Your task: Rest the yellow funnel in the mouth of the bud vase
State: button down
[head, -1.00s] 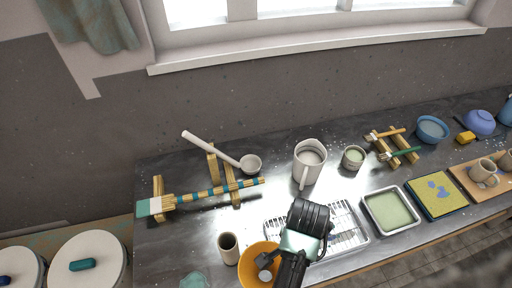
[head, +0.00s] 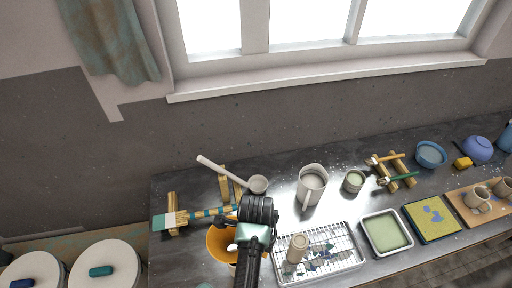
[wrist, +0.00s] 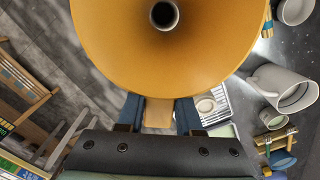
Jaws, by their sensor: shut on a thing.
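The yellow funnel (wrist: 100,40) fills the top of the wrist view, wide side toward the camera, with its round hole showing. My gripper (wrist: 158,118) is shut on a tan tab at the funnel's rim. In the head view the funnel (head: 218,246) is at the left front of the counter, partly covered by my arm. A slim tan vessel (head: 298,248) with a pale mouth, perhaps the bud vase, stands at the wire rack, right of my gripper. Another vessel below the funnel is almost wholly hidden; I cannot tell whether the funnel touches it.
A wire rack (head: 340,262) with coloured shards lies right of my arm. A brush (head: 175,220) and a ladle (head: 222,171) rest on wooden stands behind the funnel. A white pitcher (head: 312,184) and small green-filled cup (head: 354,181) stand behind the rack; a green-glaze tray (head: 386,233) is farther right.

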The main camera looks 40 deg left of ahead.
notch_tip(320, 180, down, 6)
jog(key=b, duration=0.4)
dwell(0.4)
jog(key=shift+f+b, duration=0.95)
jog(key=shift+f, duration=1.3)
dwell(2.3)
dwell(0.4)
jog(key=shift+c, duration=0.9)
grip_release()
jog(key=shift+r, duration=0.15)
notch_tip(320, 180, up, 7)
jog(key=p, duration=0.6)
